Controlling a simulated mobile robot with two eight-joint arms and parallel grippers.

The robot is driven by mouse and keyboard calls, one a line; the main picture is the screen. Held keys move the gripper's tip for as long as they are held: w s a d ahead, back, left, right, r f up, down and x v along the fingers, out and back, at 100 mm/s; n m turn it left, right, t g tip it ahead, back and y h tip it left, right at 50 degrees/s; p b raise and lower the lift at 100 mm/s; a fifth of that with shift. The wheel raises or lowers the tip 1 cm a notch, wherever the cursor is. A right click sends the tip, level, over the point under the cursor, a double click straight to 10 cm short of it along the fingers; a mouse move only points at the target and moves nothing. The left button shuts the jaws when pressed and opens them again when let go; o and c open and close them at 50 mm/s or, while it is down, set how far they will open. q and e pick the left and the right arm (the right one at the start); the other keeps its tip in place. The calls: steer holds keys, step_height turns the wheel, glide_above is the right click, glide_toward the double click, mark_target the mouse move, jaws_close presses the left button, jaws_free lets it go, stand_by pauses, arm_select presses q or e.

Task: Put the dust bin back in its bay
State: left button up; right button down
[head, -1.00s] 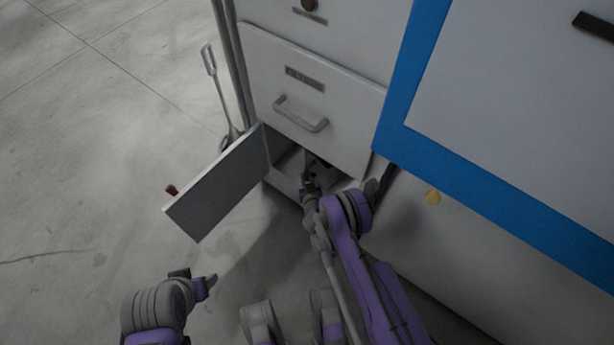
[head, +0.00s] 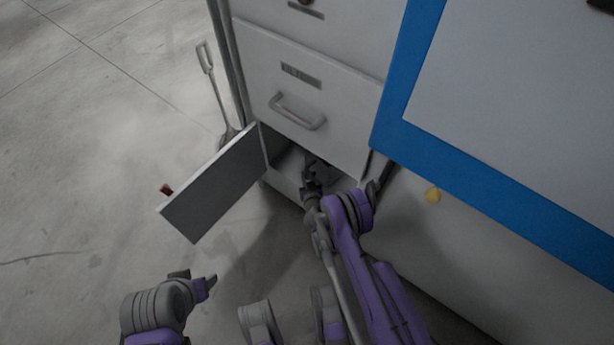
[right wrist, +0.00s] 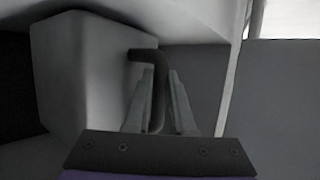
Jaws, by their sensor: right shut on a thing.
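The dust bin (right wrist: 85,75) shows in the right wrist view as a pale grey box inside the low bay, with a dark bent handle (right wrist: 152,58). My right gripper (right wrist: 157,95) is shut on this handle, its fingers on either side of it. In the head view my right gripper (head: 310,180) reaches into the bay opening (head: 287,162) at the bottom of the cabinet, and the arm hides much of the bin. The bay's flap door (head: 212,188) stands open to the left. My left gripper (head: 200,284) is low over the floor, away from the cabinet; its jaw gap is unclear.
A drawer front (head: 305,85) with a bar handle (head: 297,112) is right above the bay. A blue-framed panel (head: 480,180) stands to the right. A long-handled tool (head: 217,95) leans at the cabinet's left side. A small red thing (head: 166,190) shows beside the door. The left floor is clear.

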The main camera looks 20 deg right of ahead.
arm_select(q)
steer(key=shift+w+f+b, duration=0.1)
steer(key=shift+f+b, duration=0.2)
steer(key=shift+b, duration=0.05)
arm_select(e)
steer(key=shift+f, duration=0.35)
steer(key=c, duration=0.7)
jaws_free()
